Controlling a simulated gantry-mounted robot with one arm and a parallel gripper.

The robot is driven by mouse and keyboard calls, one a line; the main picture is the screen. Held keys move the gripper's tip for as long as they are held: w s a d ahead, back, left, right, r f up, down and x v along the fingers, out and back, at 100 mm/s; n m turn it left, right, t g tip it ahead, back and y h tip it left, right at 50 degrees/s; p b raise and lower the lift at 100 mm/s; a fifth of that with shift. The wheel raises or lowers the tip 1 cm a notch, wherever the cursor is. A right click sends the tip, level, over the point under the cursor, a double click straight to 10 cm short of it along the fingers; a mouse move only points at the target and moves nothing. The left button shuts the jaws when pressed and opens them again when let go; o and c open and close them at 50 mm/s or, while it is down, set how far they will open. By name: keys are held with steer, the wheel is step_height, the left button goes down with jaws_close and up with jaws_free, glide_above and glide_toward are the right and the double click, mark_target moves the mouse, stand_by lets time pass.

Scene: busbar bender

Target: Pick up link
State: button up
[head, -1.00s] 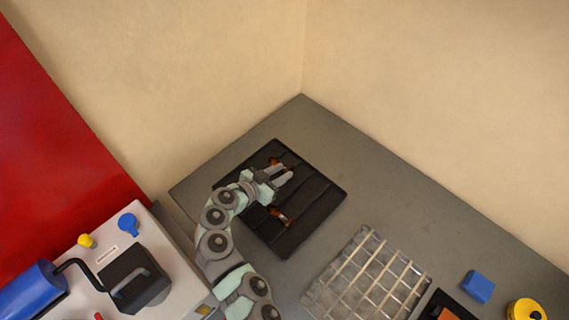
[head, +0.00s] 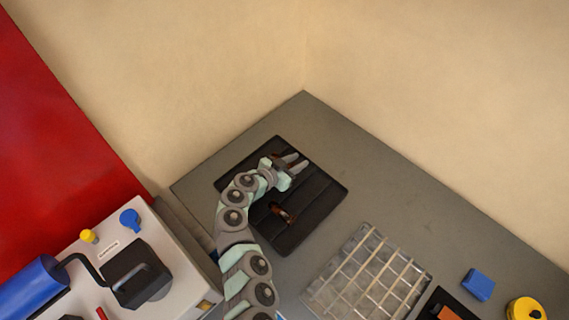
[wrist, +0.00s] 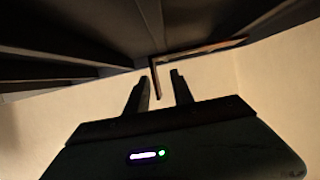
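A black slotted tray (head: 318,200) lies on the grey table near the wall corner. One copper-brown link (head: 283,213) sits in its lower-left part. My gripper (head: 297,163) is over the tray's upper part, its two fingers apart with nothing seen between them in the head view. In the wrist view, my gripper (wrist: 160,88) is open, and a thin L-shaped brown link (wrist: 200,50) shows beyond it. One leg of that link points down into the gap between the fingertips; whether it touches either finger I cannot tell. The arm hides part of the tray.
A grey machine with a black block (head: 135,273) and a blue roller (head: 30,286) stands at lower left. A wire-grid bin (head: 370,275) is right of the tray. A blue block (head: 478,284) and yellow round item (head: 527,310) lie at lower right. Walls enclose the back.

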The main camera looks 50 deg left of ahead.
jaws_close()
stand_by(0.3)
stand_by(1.2)
